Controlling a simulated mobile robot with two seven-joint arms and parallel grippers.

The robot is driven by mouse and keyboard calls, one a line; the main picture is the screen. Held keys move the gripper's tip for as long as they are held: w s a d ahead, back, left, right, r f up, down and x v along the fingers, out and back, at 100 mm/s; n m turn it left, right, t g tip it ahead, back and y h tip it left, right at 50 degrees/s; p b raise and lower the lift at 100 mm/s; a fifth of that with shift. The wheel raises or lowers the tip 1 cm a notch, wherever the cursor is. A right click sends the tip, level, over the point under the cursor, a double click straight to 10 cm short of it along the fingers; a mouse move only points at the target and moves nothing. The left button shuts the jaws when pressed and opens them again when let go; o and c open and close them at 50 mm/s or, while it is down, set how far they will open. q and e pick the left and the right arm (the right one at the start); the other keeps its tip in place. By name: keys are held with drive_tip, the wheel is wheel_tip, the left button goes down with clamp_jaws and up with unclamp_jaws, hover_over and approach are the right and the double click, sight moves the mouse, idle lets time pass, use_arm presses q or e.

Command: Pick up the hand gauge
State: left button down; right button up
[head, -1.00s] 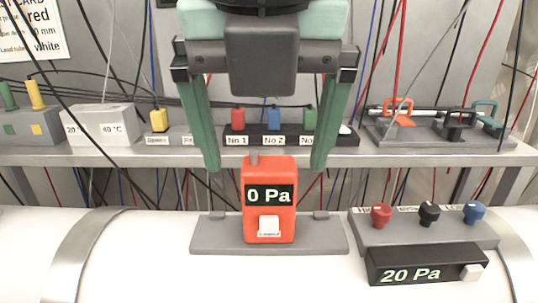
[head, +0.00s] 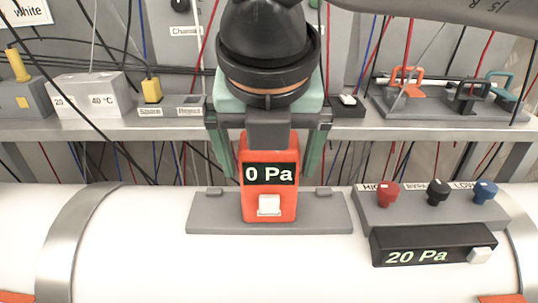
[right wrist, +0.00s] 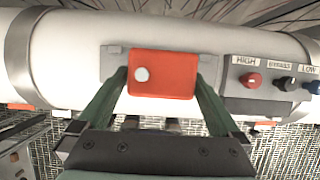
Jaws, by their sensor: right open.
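The hand gauge (head: 270,178) is an orange-red box with a "0 Pa" display and a white button. It stands upright on a grey holder (head: 330,215) on the white pipe. My right gripper (head: 268,165) is open, with green fingers on the left and right of the gauge's upper part. In the right wrist view the gauge (right wrist: 162,74) lies between the two spread fingertips (right wrist: 163,80), with a small gap showing on each side. The gripper hides part of the gauge's top in the head view. My left gripper is not in view.
Right of the gauge is a grey block with red (head: 388,193), black and blue knobs. Below them is a black "20 Pa" display (head: 430,246). A steel shelf (head: 110,128) behind carries boxes and coloured clips (head: 405,80). Cables hang across the back.

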drive_tip(key=shift+x, duration=1.4)
drive_tip(key=shift+c, duration=0.4)
drive_tip(key=shift+r, duration=0.1)
drive_tip(key=c, duration=1.3)
